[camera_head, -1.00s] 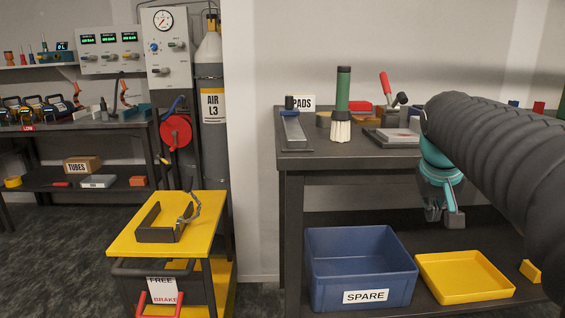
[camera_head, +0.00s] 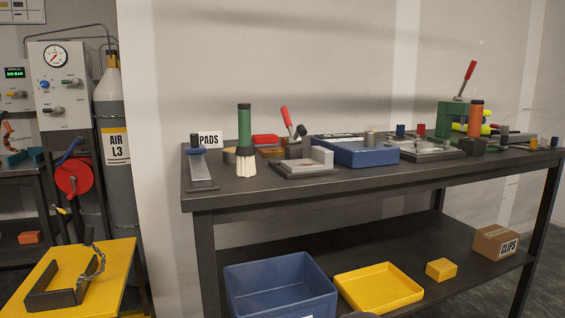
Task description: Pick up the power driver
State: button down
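I cannot make out the power driver for certain in the current view. A yellow-green, rounded object (camera_head: 484,129) lies at the far right of the dark bench (camera_head: 330,190), partly hidden behind an orange cylinder (camera_head: 475,118) and a green lever press (camera_head: 447,122). It is too small and covered to tell what it is. My gripper is not in view; only a small grey shape shows at the bottom edge, and I cannot tell what it is.
The bench top also holds a green-handled brush (camera_head: 244,135), a blue tray (camera_head: 357,152) and metal fixtures. The lower shelf has a blue bin (camera_head: 280,285), a yellow tray (camera_head: 379,288) and a CLIPS box (camera_head: 496,241). A yellow cart (camera_head: 110,262) stands at left.

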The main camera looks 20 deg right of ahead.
aim_at(477, 107)
jog(key=z, duration=1.6)
